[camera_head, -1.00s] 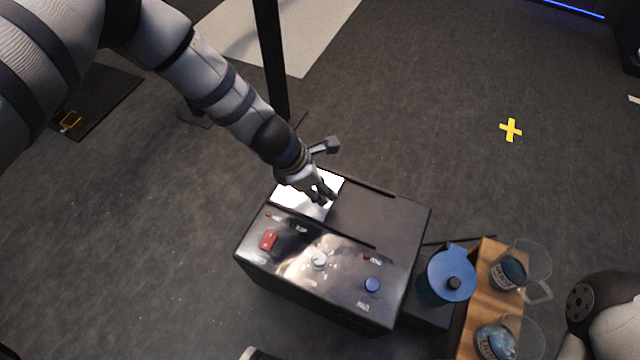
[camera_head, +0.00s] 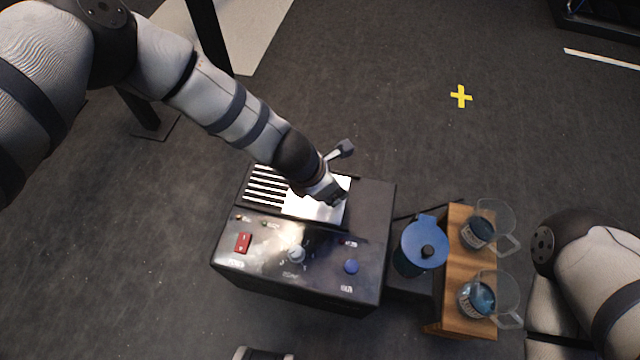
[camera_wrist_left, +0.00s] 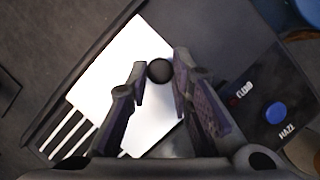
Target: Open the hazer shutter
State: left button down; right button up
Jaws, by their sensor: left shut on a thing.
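The hazer (camera_head: 300,250) is a dark box with a control panel along its near side. Its shutter (camera_head: 303,206) is a bright metal plate on the top, and a slotted vent (camera_head: 265,186) lies open to its left. In the left wrist view the shutter (camera_wrist_left: 118,75) carries a round dark knob (camera_wrist_left: 159,70). My left gripper (camera_head: 338,196) is at the shutter, shut on the knob, with its fingers (camera_wrist_left: 158,84) on both sides of it. The right gripper is not in view.
The panel has a red switch (camera_head: 243,242), a grey dial (camera_head: 296,255) and a blue button (camera_head: 351,267). A blue-lidded jug (camera_head: 424,243) stands right of the hazer, beside a wooden stand (camera_head: 456,262) with two glass mugs. A yellow cross (camera_head: 461,96) marks the clear floor.

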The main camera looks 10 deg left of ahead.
pick_arm(q)
jog(key=shift+a, duration=0.1)
jog(key=c, duration=1.4)
grip_release()
jog(key=v, duration=1.2)
